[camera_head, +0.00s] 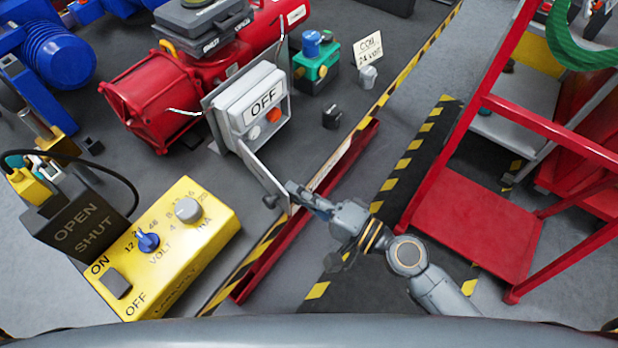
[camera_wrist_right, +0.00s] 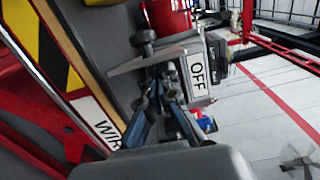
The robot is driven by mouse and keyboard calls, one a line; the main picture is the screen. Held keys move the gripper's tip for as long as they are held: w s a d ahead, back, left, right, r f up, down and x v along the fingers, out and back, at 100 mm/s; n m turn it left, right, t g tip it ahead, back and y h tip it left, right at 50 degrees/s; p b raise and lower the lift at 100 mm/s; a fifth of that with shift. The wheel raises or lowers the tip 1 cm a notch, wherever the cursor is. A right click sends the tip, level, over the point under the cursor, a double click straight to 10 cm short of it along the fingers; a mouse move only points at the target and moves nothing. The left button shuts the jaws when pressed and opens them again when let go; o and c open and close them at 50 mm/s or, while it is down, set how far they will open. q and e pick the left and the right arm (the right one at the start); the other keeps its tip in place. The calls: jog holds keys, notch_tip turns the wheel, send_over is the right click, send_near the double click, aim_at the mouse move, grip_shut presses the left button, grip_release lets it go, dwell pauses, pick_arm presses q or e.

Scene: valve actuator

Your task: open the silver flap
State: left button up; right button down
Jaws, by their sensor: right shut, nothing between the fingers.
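The silver flap (camera_head: 262,172) is a thin grey plate on the lower front of the white box marked OFF (camera_head: 252,108). It stands out from the box at an angle, seen nearly edge-on, with a small dark knob at its outer end. In the right wrist view the flap (camera_wrist_right: 152,58) sticks out left of the OFF box (camera_wrist_right: 197,75). My right gripper (camera_head: 292,197) is shut and empty, close beside the flap's outer end; I cannot tell whether they touch. Its fingers (camera_wrist_right: 162,92) also show in the right wrist view. My left gripper is not in view.
A yellow control box (camera_head: 170,245) with knobs stands at lower left beside a dark OPEN/SHUT box (camera_head: 80,222). A red rail (camera_head: 250,281) runs under my right gripper. Red steps (camera_head: 480,235) stand at right. Red machinery (camera_head: 150,100) lies behind the OFF box.

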jog(key=shift+s+a, duration=0.4)
jog(key=shift+a, duration=0.05)
dwell(0.4)
